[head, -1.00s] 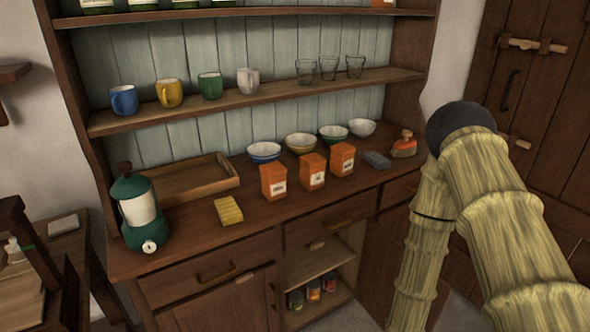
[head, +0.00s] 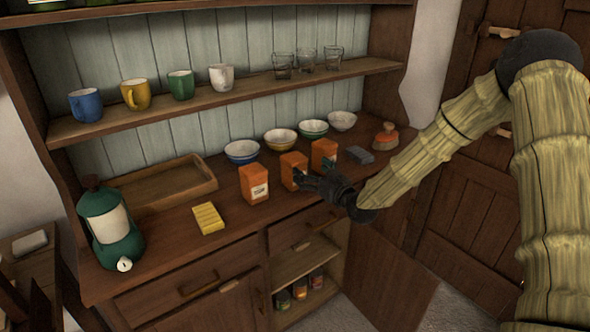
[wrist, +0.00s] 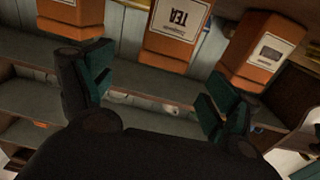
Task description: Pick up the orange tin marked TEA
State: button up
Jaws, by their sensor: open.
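Three orange tins stand in a row on the dresser top. The middle tin (head: 290,165) is the one marked TEA; in the wrist view this TEA tin (wrist: 172,40) shows its pale label between and beyond the fingers. My gripper (head: 306,181) is open and empty, close in front of the middle tin, and hides part of its right side. In the wrist view my gripper (wrist: 157,82) has its two dark fingers spread wide. A gap to the tin seems to remain, but contact is hard to judge.
The left orange tin (head: 254,184) and right orange tin (head: 324,154) stand close on either side. Bowls (head: 281,139) are behind, a grey block (head: 359,155) is to the right, and a yellow block (head: 208,218) is to the left. A cupboard door (head: 384,270) hangs open below.

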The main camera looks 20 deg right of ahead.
aim_at(294, 159)
jog(key=x, duration=0.4)
jog(key=shift+s+a+f, duration=0.1)
jog(key=shift+s+a, duration=0.05)
jog(key=shift+a, duration=0.2)
jog(key=shift+d+p+x, duration=0.1)
jog(key=shift+p+x, duration=0.5)
jog(key=shift+x, duration=0.75)
jog(key=shift+d+p+x, duration=0.15)
jog(key=shift+p+x, duration=0.4)
jog(key=shift+x, duration=0.85)
jog(key=shift+f, duration=0.2)
jog(key=c, duration=1.4)
